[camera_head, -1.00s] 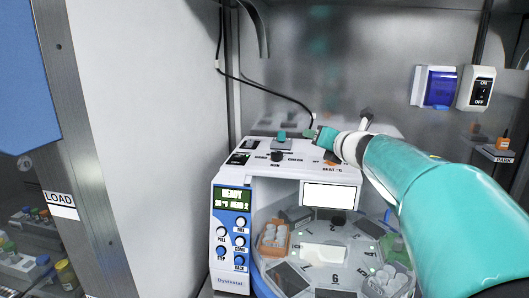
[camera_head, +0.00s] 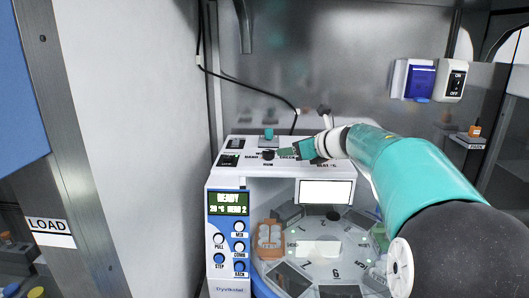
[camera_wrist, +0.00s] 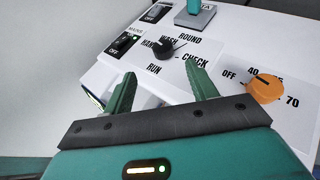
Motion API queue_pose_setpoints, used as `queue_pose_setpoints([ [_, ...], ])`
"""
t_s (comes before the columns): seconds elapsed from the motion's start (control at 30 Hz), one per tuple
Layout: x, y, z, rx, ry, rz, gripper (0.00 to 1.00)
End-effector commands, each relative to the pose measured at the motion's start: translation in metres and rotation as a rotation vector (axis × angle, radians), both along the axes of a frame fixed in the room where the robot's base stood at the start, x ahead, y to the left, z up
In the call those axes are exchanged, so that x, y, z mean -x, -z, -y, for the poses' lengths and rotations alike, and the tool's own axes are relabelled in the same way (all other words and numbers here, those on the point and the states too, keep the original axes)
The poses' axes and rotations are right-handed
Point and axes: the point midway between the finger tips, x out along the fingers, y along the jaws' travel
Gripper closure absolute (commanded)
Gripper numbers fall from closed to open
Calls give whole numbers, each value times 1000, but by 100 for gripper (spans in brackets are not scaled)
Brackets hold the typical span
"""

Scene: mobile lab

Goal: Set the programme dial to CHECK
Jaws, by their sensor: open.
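The black programme dial (camera_wrist: 165,47) sits on the white top panel of the machine, with the labels HAND, WASH, ROUND, CHECK (camera_wrist: 195,60) and RUN around it. A thin pointer seems to reach right from the knob, roughly between ROUND and CHECK; the exact setting is hard to tell. The dial also shows in the head view (camera_head: 268,155). My gripper (camera_wrist: 162,85) is open and empty, its two green fingers apart, with the dial beyond the gap between their tips. In the head view my gripper (camera_head: 283,151) is just right of the dial.
An orange knob (camera_wrist: 264,89) with numbers sits right of the dial. Black OFF switches (camera_wrist: 125,43) lie to its left, and a teal-topped lever (camera_wrist: 194,8) stands behind. Below are the READY display (camera_head: 229,203) and the open carousel (camera_head: 300,268). A cable hangs behind.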

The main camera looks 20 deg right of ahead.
Motion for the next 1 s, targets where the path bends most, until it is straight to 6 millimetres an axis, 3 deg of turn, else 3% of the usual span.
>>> queue_pose_setpoints([
  [0.6,-97,43,-30,-4,2,0,43],
  [0.8,-113,49,-37,-2,2,1,43],
  [1.0,-115,50,-37,-1,4,2,43],
])
